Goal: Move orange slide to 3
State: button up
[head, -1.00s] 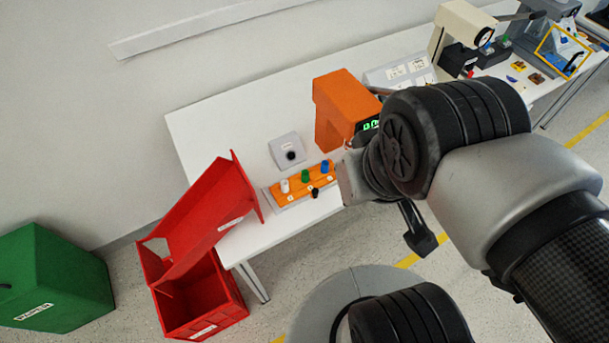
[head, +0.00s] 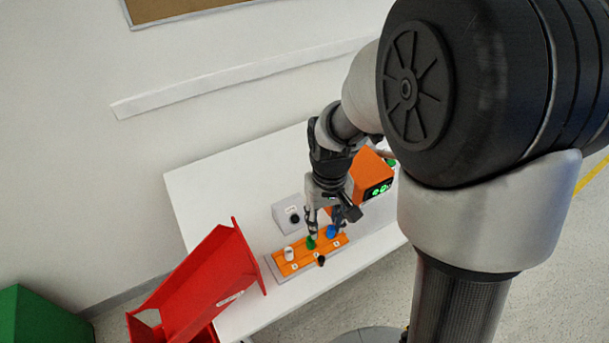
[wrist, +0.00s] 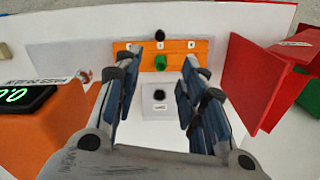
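The orange slide panel (head: 306,263) lies near the front of the white table, with a white knob (head: 289,254), a green knob (head: 310,243) and a blue knob (head: 331,232). A black knob (head: 321,260) sits at its front edge by the middle label. In the wrist view the panel (wrist: 176,50) is at the top, with the green knob (wrist: 163,62) and black knob (wrist: 160,35) between my finger tips. My gripper (head: 327,222) is open above the panel's back side; it also shows in the wrist view (wrist: 162,62). The fingers hide the outer knobs there. The label digits are too small to read surely.
A grey box with a black rotary knob (head: 294,217) stands behind the panel. An orange device with a green display (head: 377,189) stands to the right, partly behind my arm. A red bin (head: 208,290) is close on the left.

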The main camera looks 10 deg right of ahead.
aim_at(321, 258)
notch_tip(321, 258, down, 18)
jog(key=b, duration=0.6)
jog(key=shift+r, duration=0.2)
jog(key=shift+c, duration=0.3)
grip_shut()
